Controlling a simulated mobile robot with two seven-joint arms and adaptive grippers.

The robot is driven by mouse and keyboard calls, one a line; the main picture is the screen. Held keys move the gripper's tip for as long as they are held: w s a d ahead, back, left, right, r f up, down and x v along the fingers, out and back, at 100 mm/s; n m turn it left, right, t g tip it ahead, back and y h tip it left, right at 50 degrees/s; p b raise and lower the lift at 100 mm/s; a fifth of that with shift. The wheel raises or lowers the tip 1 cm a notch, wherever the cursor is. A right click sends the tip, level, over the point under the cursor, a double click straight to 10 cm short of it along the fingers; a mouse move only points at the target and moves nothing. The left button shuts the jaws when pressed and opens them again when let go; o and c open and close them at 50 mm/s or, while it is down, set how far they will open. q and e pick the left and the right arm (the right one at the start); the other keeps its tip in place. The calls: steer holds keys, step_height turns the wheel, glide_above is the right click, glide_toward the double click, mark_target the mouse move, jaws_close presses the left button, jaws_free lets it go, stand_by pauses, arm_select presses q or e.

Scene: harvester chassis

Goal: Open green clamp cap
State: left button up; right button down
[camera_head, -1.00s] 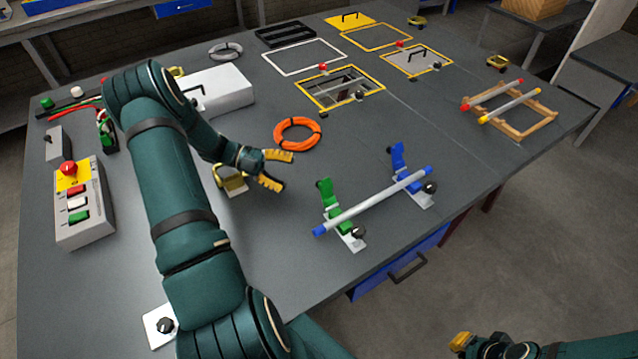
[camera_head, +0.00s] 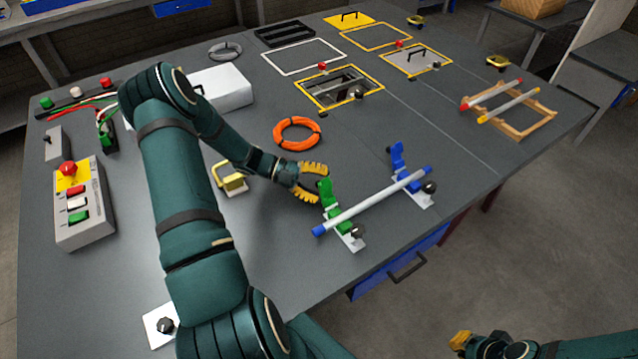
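The green clamp (camera_head: 341,224) stands on a small white base plate near the table's front edge. Its green cap (camera_head: 326,190) is tilted up, and a grey bar with blue ends (camera_head: 375,203) lies across the green clamp and the blue clamp (camera_head: 409,179). The blue clamp's cap is also up. My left gripper (camera_head: 321,187) is open, its yellow fingers just left of the green cap, with the tips close to it; I cannot tell whether they touch. My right gripper (camera_head: 461,342) is low at the bottom right, away from the clamps, and only partly visible.
A button box (camera_head: 83,212) is at the left. A wooden rack with bars (camera_head: 513,117) is at the right. The table between is clear.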

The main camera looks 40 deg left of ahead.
arm_select(q)
jaws_close()
steer(key=shift+r, duration=0.1)
steer(key=shift+s+d+r+m+y+p, duration=0.1)
steer(key=shift+d+r+m+y+p, duration=0.5)
steer(key=shift+y, duration=0.4)
steer(key=shift+s+d+r+m+y, duration=0.15)
steer(key=shift+r+m+y, duration=0.2)
steer(key=shift+y, duration=0.25)
steer(key=shift+f, duration=0.1)
